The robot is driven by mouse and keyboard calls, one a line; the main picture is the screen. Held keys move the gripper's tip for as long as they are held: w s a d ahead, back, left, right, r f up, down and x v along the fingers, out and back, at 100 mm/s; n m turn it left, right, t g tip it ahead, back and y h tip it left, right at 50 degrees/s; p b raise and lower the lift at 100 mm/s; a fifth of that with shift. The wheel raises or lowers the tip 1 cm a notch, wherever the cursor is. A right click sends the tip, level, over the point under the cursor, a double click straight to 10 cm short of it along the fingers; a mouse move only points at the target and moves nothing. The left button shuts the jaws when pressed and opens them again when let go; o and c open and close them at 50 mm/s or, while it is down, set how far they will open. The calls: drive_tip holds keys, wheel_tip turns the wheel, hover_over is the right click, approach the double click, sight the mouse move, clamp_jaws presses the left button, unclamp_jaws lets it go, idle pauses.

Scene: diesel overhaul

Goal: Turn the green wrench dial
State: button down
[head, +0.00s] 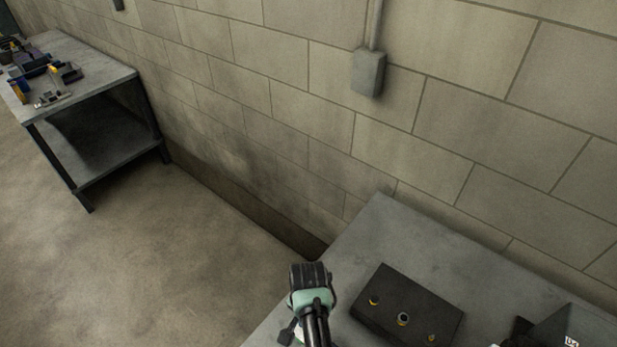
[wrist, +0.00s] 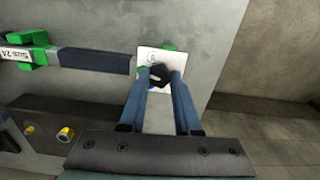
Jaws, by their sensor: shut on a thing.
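In the wrist view my gripper (wrist: 160,78) has its two blue-grey fingers closed around a small black knob (wrist: 158,73). To the left, a green clamp-like part (wrist: 38,50) with a white label reading 24 carries a dark grey bar (wrist: 95,61) that ends just short of the plate.
A dark block (head: 408,310) with brass-ringed fittings lies on the grey bench (head: 385,225); it also shows in the wrist view (wrist: 85,118). A concrete-block wall stands behind. Open floor lies left of the bench. Another cluttered bench (head: 110,75) stands far left.

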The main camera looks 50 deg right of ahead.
drive_tip(key=m, duration=0.4)
drive_tip(key=shift+m+p, duration=0.4)
drive_tip(key=shift+m, duration=1.9)
drive_tip(key=c, duration=0.6)
unclamp_jaws()
wheel_tip(320, 180, up, 13)
drive_tip(key=b, duration=0.2)
